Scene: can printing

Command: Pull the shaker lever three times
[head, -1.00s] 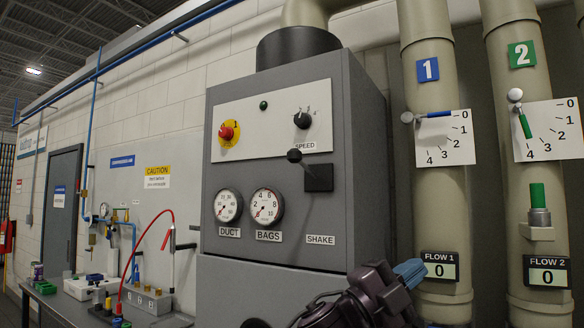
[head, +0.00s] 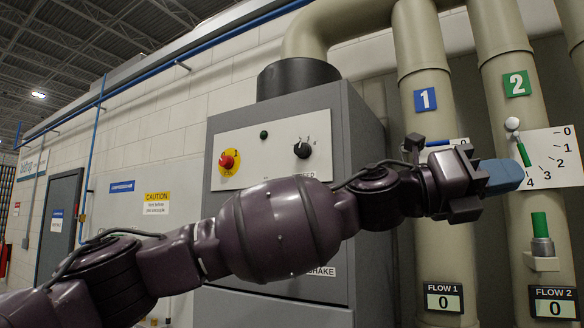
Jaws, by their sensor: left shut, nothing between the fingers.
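The grey shaker cabinet (head: 366,130) stands in the middle of the head view. My left arm stretches across its front from the lower left and hides the shaker lever and the gauges. Only part of the SHAKE label (head: 322,271) shows below the arm. My left gripper (head: 518,175) is at the right, with its blue fingers shut and empty. In the picture it overlaps pipe 2, near the white dial plate; I cannot tell if it touches. It is well to the right of the cabinet. My right gripper is not in view.
Pipe 1 (head: 437,255) and pipe 2 (head: 515,110) stand right of the cabinet. The green-handled dial lever (head: 523,152) is just above my gripper. A green-topped fitting (head: 540,225) sticks out below it. The red button (head: 227,161) and the speed knob (head: 302,150) are above my arm.

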